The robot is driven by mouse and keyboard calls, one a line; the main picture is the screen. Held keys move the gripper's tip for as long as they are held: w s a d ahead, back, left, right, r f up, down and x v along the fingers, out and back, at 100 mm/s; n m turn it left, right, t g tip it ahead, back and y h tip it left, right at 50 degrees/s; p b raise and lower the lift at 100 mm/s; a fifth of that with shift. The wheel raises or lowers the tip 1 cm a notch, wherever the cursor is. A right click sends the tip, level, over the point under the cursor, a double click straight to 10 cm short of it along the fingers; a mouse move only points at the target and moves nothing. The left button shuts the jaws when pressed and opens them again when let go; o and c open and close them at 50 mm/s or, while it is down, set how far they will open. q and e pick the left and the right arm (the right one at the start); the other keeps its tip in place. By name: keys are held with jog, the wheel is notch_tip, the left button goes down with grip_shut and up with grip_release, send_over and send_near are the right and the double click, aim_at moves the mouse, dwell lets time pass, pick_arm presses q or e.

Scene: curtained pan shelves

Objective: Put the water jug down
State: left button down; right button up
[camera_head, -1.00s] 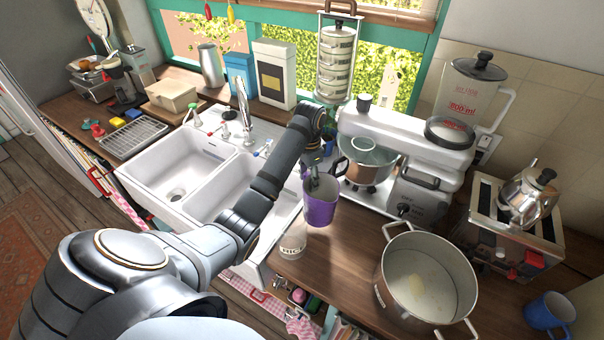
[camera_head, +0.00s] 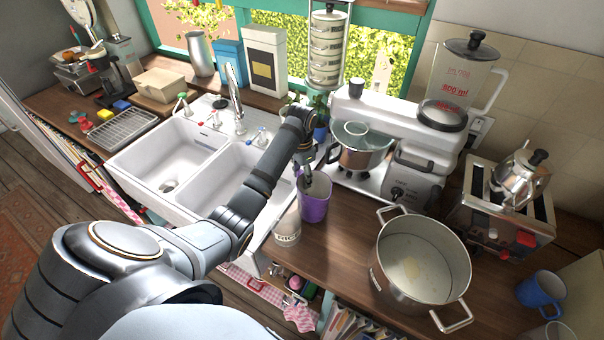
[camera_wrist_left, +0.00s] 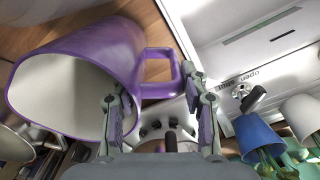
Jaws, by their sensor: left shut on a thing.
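The purple jug (camera_head: 314,205) is at the left part of the wooden counter, just right of the sink, and looks upright. It appears at or very close to the counter top; I cannot tell if its base touches. My left gripper (camera_head: 305,175) is at the jug, shut on it. In the left wrist view the jug (camera_wrist_left: 90,60) fills the left side, with its pale inside and its handle showing; the gripper fingers (camera_wrist_left: 160,115) are by the handle and rim. My right gripper is not in view.
A white labelled container (camera_head: 287,226) stands close to the jug's left. A large steel pot (camera_head: 385,265) is to the right, and a white mixer with a bowl (camera_head: 360,158) is behind. The white sink (camera_head: 160,205) lies to the left. Bare counter (camera_head: 335,240) shows between jug and pot.

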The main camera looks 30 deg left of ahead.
pick_arm(q)
jog(key=shift+f, duration=0.1)
jog(key=shift+f, duration=0.85)
dwell(0.3)
jog(key=c, duration=0.6)
grip_release()
jog(key=shift+s, duration=0.1)
jog(key=shift+r+p, duration=0.6)
jog(key=shift+r, duration=2.4)
